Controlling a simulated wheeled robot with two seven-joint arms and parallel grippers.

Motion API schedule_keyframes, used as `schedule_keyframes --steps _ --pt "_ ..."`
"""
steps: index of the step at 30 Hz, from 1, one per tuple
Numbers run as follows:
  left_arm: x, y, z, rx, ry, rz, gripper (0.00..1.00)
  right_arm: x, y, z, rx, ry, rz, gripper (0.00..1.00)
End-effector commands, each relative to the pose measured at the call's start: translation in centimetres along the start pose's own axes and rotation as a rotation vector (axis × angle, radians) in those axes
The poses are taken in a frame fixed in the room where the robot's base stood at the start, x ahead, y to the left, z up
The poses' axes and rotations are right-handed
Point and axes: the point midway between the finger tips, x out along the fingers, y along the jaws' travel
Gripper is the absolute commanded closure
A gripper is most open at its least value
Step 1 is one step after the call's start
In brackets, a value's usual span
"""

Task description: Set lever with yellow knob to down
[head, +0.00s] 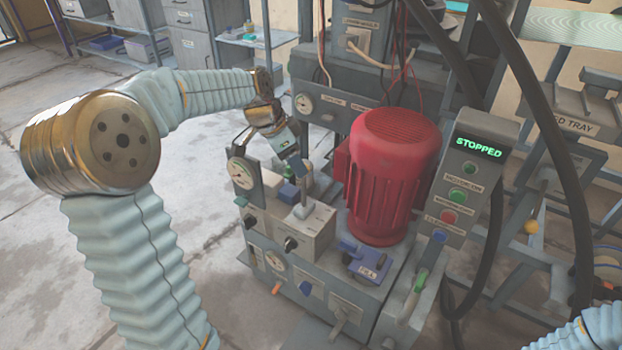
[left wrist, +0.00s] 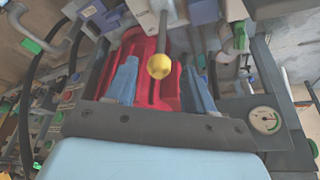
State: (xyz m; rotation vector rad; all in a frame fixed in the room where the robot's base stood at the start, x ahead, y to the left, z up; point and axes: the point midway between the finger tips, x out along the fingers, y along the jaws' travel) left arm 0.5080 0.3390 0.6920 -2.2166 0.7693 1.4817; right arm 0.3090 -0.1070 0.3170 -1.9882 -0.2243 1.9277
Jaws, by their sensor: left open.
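The lever's yellow knob (left wrist: 158,66) shows in the left wrist view, on the end of a grey rod (left wrist: 163,32). It appears between the two blue fingers of my left gripper (left wrist: 158,74), with gaps on both sides. The gripper is open. In the head view my left gripper (head: 297,166) points down over the press's control panel, near a grey upright lever (head: 303,200). The yellow knob cannot be made out there; the gripper seems to hide it. My right gripper is out of view.
A red motor (head: 392,175) stands just right of the left gripper. A control box (head: 468,185) reads STOPPED. A pressure gauge (head: 241,173) and a black knob (head: 290,244) are close by. Black hoses (head: 545,120) hang on the right. The floor at left is clear.

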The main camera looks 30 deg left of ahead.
Motion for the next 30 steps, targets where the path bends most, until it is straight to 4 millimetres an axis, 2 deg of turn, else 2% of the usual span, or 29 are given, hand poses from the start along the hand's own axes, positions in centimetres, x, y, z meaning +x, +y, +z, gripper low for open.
schedule_keyframes --steps 3,10,15,23,30 --pt "3.0 0.1 0.1 -0.001 -0.003 0.004 0.46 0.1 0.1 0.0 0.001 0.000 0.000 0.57" --pt "6.8 0.0 0.0 -0.001 -0.002 0.002 0.46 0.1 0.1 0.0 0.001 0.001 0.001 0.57" --pt "7.9 0.0 0.0 0.000 0.000 0.000 0.46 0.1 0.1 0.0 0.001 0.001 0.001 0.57" --pt "8.1 0.0 0.0 -0.001 0.000 -0.001 0.46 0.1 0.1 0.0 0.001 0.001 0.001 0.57" --pt "8.1 0.0 0.0 -0.001 0.000 0.000 0.82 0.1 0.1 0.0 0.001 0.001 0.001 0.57"
